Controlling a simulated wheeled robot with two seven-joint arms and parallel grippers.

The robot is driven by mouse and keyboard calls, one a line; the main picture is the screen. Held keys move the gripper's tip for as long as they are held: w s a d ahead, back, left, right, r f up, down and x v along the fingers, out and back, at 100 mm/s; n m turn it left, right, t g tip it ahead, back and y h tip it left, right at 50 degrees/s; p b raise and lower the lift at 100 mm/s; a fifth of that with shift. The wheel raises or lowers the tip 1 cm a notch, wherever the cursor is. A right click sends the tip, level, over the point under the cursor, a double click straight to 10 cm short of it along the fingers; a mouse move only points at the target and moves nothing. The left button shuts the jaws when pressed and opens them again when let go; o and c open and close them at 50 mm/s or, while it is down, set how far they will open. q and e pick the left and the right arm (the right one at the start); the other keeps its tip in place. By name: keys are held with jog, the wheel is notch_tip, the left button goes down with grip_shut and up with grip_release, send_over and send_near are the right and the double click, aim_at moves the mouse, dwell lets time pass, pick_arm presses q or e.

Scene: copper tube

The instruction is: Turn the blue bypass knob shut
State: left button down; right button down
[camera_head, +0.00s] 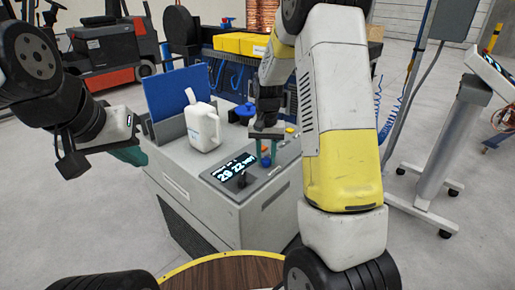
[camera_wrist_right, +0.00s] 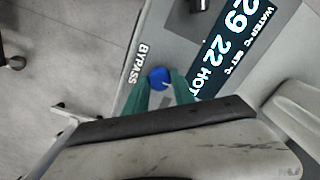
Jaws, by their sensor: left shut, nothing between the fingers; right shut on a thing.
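The blue bypass knob (camera_wrist_right: 159,77) sits on the grey control panel beside the word BYPASS in the right wrist view. My right gripper (camera_wrist_right: 161,88) has its green fingers on either side of the knob and is shut on it. In the head view the right gripper (camera_head: 266,152) reaches down to the panel on top of the white machine (camera_head: 205,175), and the knob is largely hidden between its fingers. My left gripper (camera_head: 132,155) is shut and empty, apart from the machine's left side.
A lit display (camera_head: 232,167) and a black knob (camera_head: 242,181) are on the panel near the right gripper.

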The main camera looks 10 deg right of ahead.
aim_at(266, 159)
jog(key=shift+m, duration=0.3)
dwell(0.4)
jog(key=c, duration=1.1)
grip_release()
jog(key=shift+o, duration=0.2)
jog(key=shift+r, duration=3.95)
jog(key=shift+r, duration=0.1)
jog(key=s+r+n+t, duration=0.1)
jog(key=s+r, duration=0.3)
jog(key=s, duration=0.4)
jog(key=s+a+r+n+t+y, duration=0.1)
jog(key=s+r+n+t, duration=0.1)
jog(key=s, duration=0.6)
jog(key=s+a+r+n+t+y, duration=0.1)
jog(key=s+r+t, duration=0.2)
jog(key=s+r, duration=0.4)
jog(key=shift+s, duration=0.7)
